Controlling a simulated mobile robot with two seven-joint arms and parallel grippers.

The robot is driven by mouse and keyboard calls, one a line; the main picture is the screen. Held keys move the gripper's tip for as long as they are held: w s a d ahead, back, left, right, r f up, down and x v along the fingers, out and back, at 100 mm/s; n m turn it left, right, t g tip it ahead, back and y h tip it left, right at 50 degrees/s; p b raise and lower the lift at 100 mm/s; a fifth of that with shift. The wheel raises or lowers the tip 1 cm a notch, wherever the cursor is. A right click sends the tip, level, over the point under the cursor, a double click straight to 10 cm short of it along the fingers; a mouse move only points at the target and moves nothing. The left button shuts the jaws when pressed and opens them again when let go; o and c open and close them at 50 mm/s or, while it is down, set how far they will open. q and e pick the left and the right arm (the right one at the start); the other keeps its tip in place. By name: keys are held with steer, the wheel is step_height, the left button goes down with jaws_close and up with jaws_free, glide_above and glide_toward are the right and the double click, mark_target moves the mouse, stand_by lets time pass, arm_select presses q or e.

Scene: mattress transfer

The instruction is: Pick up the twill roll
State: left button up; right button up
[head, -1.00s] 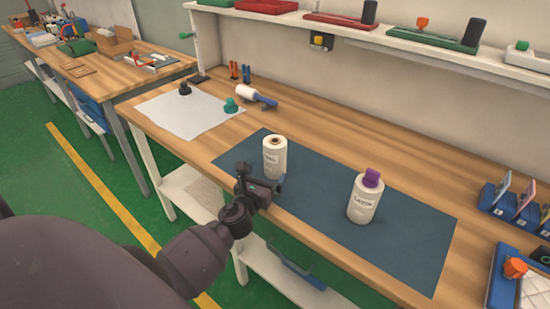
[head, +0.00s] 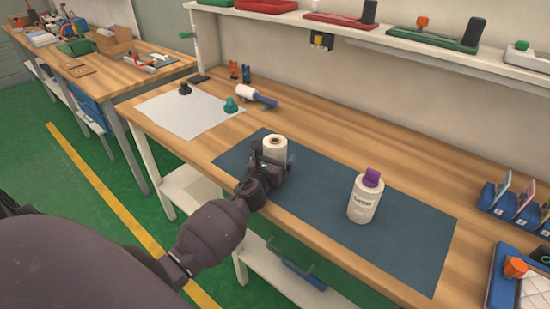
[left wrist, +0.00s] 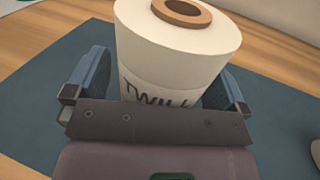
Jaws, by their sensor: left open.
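The twill roll (head: 275,146) is a white upright roll with a brown core, standing on the dark blue mat (head: 318,192). In the left wrist view the roll (left wrist: 178,45) fills the middle, its "TWILL" label partly hidden by my gripper. My left gripper (head: 272,168) is open at the roll's near side. In the left wrist view its two blue-grey fingers (left wrist: 160,85) stand on either side of the roll, with a gap on the left; contact on the right is unclear. My right gripper is not in view.
A white sheet (head: 185,115) and a blue-handled roller (head: 257,95) lie to the left. A shelf (head: 380,38) runs along the back.

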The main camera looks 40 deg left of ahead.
arm_select(q)
steer(key=shift+r, duration=0.1)
steer(key=c, duration=1.2)
